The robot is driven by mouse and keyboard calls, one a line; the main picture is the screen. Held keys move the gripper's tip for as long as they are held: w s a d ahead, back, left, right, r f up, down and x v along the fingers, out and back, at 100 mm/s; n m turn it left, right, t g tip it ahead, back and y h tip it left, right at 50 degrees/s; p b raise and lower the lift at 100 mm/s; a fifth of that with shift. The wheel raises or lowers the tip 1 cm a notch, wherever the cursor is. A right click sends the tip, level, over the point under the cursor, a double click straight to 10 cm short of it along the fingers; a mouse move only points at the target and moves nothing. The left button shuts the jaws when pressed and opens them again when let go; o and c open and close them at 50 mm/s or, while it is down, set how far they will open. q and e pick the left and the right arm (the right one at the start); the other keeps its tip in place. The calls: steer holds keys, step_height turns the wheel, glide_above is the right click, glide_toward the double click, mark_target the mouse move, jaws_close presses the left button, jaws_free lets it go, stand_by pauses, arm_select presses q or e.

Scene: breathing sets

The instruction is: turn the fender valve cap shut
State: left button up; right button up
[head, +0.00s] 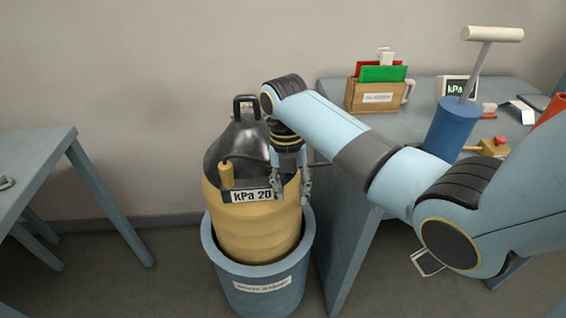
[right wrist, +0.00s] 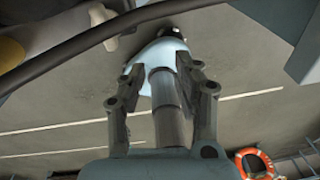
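A yellow ribbed fender (head: 255,225) with a dark top and black handle stands in a blue tub (head: 262,292). A plate on it reads "kPa 20" (head: 252,195). A small tan cylinder (head: 227,176) stands at its upper left, with a dark hose nearby; I cannot tell whether it is the valve cap. My right gripper (head: 291,190) points down at the fender's right side, its fingers apart with nothing seen held. In the right wrist view its fingers (right wrist: 160,92) stand apart; a grey cylinder shows between or behind them. My left gripper is not in view.
A grey-blue table (head: 430,96) at right carries a box of cards (head: 375,96), a blue hand pump (head: 452,128) and a kPa display (head: 456,87). Another table (head: 40,160) stands at left. The floor between it and the tub is clear.

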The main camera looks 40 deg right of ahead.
steer(key=w+r+n+t+p, duration=0.1)
steer(key=w+r, duration=0.2)
steer(key=r, duration=0.3)
steer(key=w+r+p, duration=0.1)
steer(key=w+r, duration=0.2)
steer(key=r, duration=0.2)
arm_select(q)
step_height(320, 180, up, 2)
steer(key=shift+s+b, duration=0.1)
steer(key=shift+b, duration=0.45)
arm_select(e)
steer(key=shift+n, duration=0.3)
step_height(320, 180, down, 10)
steer(key=shift+w+d+f, duration=0.1)
steer(key=shift+f, duration=0.1)
jaws_close()
